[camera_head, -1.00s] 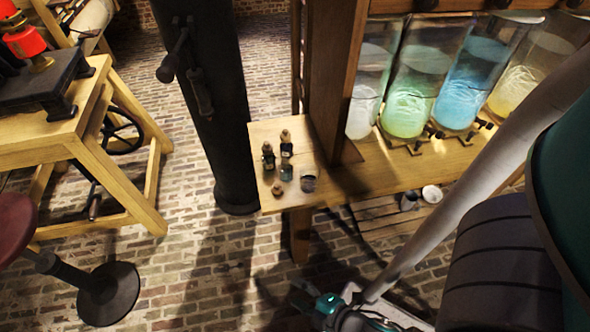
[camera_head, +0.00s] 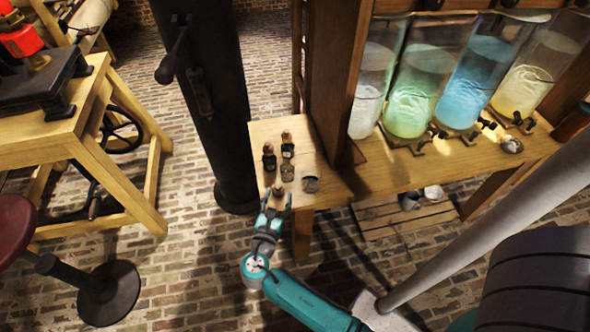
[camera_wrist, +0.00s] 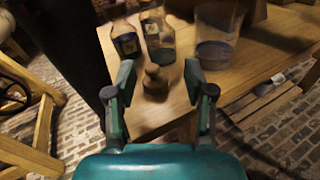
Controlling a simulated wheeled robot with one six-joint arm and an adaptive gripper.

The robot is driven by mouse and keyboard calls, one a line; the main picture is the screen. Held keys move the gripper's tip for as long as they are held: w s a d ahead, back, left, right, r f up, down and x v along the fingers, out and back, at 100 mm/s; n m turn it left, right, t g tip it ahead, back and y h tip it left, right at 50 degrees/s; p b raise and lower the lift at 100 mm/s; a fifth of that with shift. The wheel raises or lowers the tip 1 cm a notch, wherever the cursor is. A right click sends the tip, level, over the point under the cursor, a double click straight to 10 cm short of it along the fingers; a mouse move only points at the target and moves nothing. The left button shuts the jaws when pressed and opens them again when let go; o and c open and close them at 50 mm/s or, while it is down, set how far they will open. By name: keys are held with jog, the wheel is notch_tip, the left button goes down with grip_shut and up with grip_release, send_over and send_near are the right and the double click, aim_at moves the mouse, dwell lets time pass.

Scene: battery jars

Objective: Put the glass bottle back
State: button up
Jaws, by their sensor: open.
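A small glass bottle (camera_head: 287,172) with no visible stopper stands on the wooden bench end; it also shows in the wrist view (camera_wrist: 158,40). A brown stopper-like piece (camera_wrist: 155,82) sits on the board in front of it. My gripper (camera_head: 276,196) is open at the bench's front edge, its fingers either side of this piece. I cannot tell whether they touch it. Two dark stoppered bottles (camera_head: 269,157) (camera_head: 287,146) stand behind. A clear glass beaker (camera_head: 311,184) with dark contents stands to the right.
A wooden post (camera_head: 332,85) rises right of the bottles. Large jars of coloured liquid (camera_head: 411,95) stand in a row further right on the bench (camera_head: 385,176). A black iron column (camera_head: 205,110) is at left, with a wooden table (camera_head: 60,135) beyond it.

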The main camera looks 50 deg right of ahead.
aim_at(285, 164)
jog(key=shift+w+d+r+g+h, duration=0.15)
jog(key=shift+w+r+g+h, duration=0.15)
jog(key=shift+r, duration=0.3)
jog(key=shift+w+d+r+g+h, duration=0.2)
jog(key=shift+w+r+h, duration=0.2)
jog(key=shift+r, duration=0.2)
jog(key=shift+w+d+r, duration=0.1)
jog(key=shift+d+r, duration=0.05)
jog(key=shift+r, duration=0.1)
jog(key=x, duration=0.4)
jog(key=shift+d, duration=0.2)
jog(key=shift+x, duration=3.1)
jog(key=shift+w+a+f, duration=0.1)
grip_shut()
